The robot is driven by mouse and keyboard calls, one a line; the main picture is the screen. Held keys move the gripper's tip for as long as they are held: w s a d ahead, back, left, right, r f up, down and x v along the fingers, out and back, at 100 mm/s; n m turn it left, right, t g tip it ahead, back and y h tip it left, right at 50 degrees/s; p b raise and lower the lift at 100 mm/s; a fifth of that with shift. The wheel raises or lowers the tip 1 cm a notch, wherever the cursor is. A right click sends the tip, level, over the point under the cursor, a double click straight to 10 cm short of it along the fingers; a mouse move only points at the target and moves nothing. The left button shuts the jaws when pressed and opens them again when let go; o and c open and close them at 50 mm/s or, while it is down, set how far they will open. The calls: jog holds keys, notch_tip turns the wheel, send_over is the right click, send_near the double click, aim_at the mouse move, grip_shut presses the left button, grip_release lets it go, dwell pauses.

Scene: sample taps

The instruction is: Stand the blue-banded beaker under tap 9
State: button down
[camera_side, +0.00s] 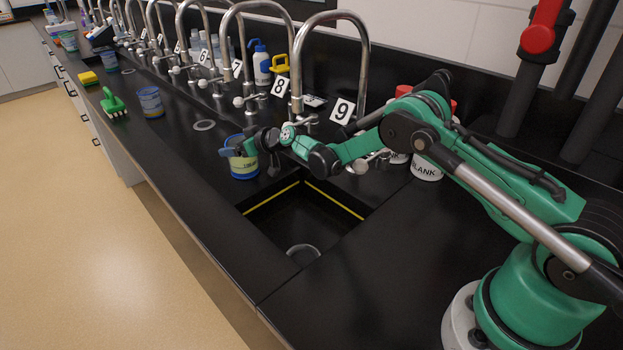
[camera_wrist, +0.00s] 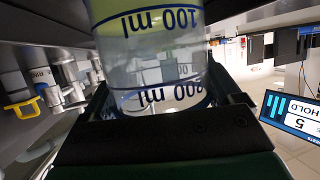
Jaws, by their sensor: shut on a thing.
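The held beaker (camera_side: 243,166) is clear, with blue markings and a yellow-green lower part. In the wrist view it fills the upper middle (camera_wrist: 150,55), upside down, with blue lines and "100 ml" print. My gripper (camera_side: 240,148) is shut on its side. I cannot tell whether its base touches the counter. Tap 9 (camera_side: 336,14) is the nearest tall arched tap, with the number 9 card (camera_side: 342,110) by its foot. Its spout end is right of and behind the beaker, so the beaker is apart from it in the side view.
A yellow-edged sink (camera_side: 300,220) opens in front of tap 9. Another blue-marked beaker (camera_side: 150,102), a green brush (camera_side: 113,104) and a yellow sponge (camera_side: 89,78) stand or lie farther left. A BLANK tub (camera_side: 426,170) is beneath my arm. A HOLD display (camera_wrist: 297,112) shows at right.

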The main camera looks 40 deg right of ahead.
jog(key=shift+r, duration=3.4)
jog(key=s+d+r+m+h, duration=0.1)
jog(key=s+r+m+h, duration=0.15)
jog(key=s, duration=1.05)
jog(key=s+r+m+h, duration=0.2)
jog(key=s+r, duration=0.1)
jog(key=s, duration=1.1)
jog(key=s+d+r+m+g+h, duration=0.1)
jog(key=s+d+r+m+h, duration=0.2)
jog(key=d+r, duration=0.8)
jog(key=s+d+r+m+g+h, duration=0.1)
jog(key=d+r+m+g+h, duration=0.3)
jog(key=d+r, duration=0.65)
jog(key=w+a+f+n+t+y, duration=0.3)
jog(key=a+f+n+y, duration=0.1)
jog(key=a+f, duration=0.6)
jog(key=w+a+f+n+t+y, duration=0.2)
jog(key=a+f+n+y, duration=0.25)
jog(key=a+f, duration=0.55)
jog(key=shift+t, duration=0.3)
jog(key=shift+w+d+r, duration=0.1)
jog(key=shift+d+r, duration=0.25)
jog(key=shift+d, duration=0.35)
jog(key=shift+d+r, duration=0.4)
jog(key=shift+d, duration=0.35)
jog(key=shift+w+d+r, duration=0.1)
jog(key=shift+d+r, duration=0.25)
jog(key=shift+d, duration=0.35)
